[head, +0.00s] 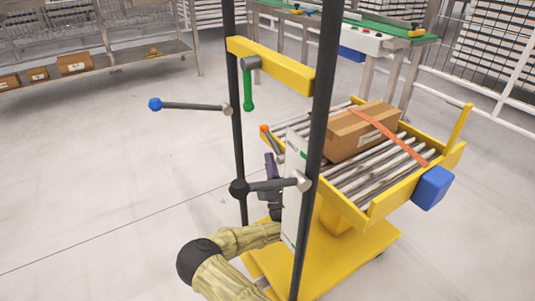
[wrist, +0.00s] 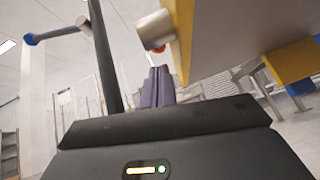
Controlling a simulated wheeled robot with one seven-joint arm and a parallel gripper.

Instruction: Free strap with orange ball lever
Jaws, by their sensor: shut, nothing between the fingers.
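The orange ball (head: 264,128) tops a short grey lever (head: 273,143) at the left end of the yellow roller cart (head: 377,215). In the wrist view, a sliver of the orange ball (wrist: 158,51) shows behind a grey cylinder (wrist: 155,29). The orange strap (head: 378,124) lies across a cardboard box (head: 352,133) on the rollers. My gripper (head: 270,158) is beside the cart's left end, just below the orange ball lever. Its purple fingers (wrist: 158,72) are together and empty, pointing up toward the ball. Whether they touch the lever cannot be told.
A blue ball lever (head: 155,104), a green-handled lever (head: 248,90) and a black ball lever (head: 240,188) are near two dark uprights. A yellow beam (head: 272,68) joins the uprights above. A blue block (head: 432,188) hangs at the cart's right. Floor at left is clear.

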